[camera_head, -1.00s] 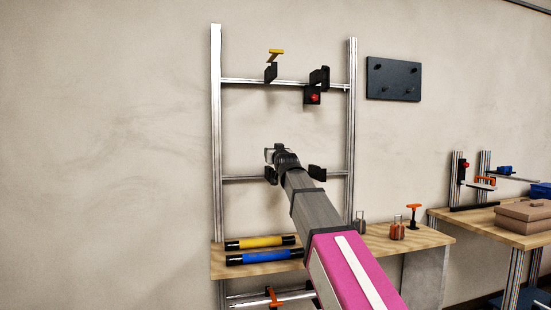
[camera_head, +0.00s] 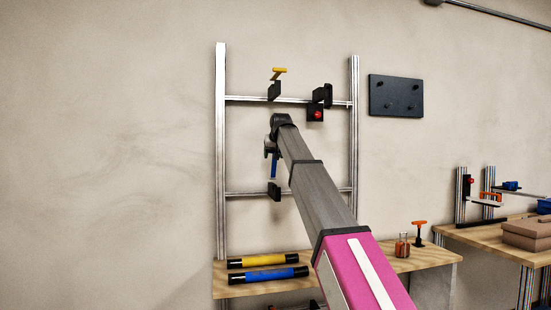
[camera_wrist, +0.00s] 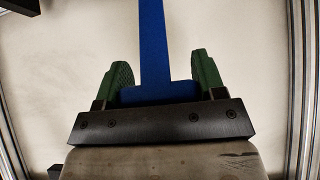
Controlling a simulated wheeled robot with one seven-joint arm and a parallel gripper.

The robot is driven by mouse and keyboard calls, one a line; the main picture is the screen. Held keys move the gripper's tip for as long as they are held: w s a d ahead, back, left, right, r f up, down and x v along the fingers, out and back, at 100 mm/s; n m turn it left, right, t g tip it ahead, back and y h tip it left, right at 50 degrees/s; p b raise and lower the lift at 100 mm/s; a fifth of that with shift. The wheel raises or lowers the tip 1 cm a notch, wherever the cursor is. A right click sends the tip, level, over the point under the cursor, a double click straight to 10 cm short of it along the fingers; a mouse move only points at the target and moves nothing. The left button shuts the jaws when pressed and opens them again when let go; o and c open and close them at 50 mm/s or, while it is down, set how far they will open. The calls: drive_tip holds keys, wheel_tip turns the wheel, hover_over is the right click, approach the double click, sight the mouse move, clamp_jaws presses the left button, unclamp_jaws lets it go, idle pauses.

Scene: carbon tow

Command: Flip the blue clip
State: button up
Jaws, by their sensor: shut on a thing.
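The blue clip is a T-shaped piece. In the wrist view its crossbar lies between the green finger pads of my gripper (camera_wrist: 161,78), and the clip's long flat stem (camera_wrist: 152,40) runs up out of the picture. In the head view my gripper (camera_head: 270,147) is shut on the blue clip (camera_head: 274,166), whose stem hangs down below it. They are above the black holder (camera_head: 274,191) on the rack's lower rail, apart from it. My forearm covers part of the rack to the right. A yellow clip (camera_head: 280,71) sits upright in a black holder (camera_head: 274,91) on the upper rail.
The metal rack (camera_head: 220,150) stands against the wall. A black block with a red knob (camera_head: 316,115) hangs on its upper rail. Below, a wooden table (camera_head: 228,291) bears a yellow tube (camera_head: 270,260) and a blue tube (camera_head: 268,275). An orange clip (camera_head: 419,230) stands farther right.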

drive_tip(key=shift+w+a+f+g+h, duration=0.15)
drive_tip(key=shift+w+a+g, duration=0.1)
drive_tip(key=shift+w+g, duration=0.5)
drive_tip(key=shift+w+a+g+h, duration=0.25)
drive_tip(key=shift+w+g, duration=0.25)
drive_tip(key=shift+w, duration=0.5)
drive_tip(key=shift+w+a+f+g+h, duration=0.1)
drive_tip(key=shift+w+a+g, duration=0.15)
drive_tip(key=shift+w+g, duration=0.5)
drive_tip(key=shift+w, duration=0.1)
drive_tip(key=o, duration=1.3)
drive_tip(key=shift+r, duration=0.1)
